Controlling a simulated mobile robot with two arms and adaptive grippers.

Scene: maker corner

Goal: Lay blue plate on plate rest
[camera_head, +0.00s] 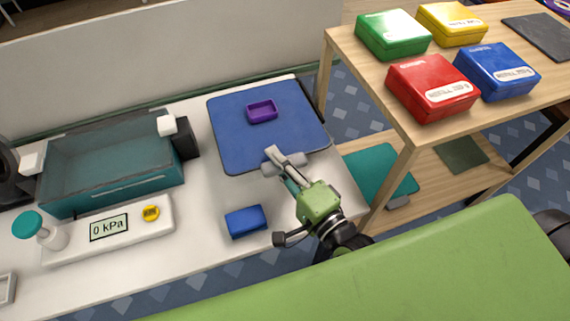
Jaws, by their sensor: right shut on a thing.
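The blue plate (233,135) is a flat, rounded square at the right end of the white table, with a small purple tray (262,111) on it. A light grey grip (297,159) sits at its near edge. My right gripper (283,163) is shut on this grip, reaching in from the lower right. I cannot tell whether the plate touches the tabletop or is held just above it. No plate rest can be clearly made out. My left gripper is not in view.
A teal open tank (113,188) and a gauge panel (63,248) reading 0 kPa stand left. A blue block (246,221) lies nearer on the white table (200,235). A wooden bench (385,83) at right bears several coloured boxes; a teal plate (378,172) lies on its lower shelf.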

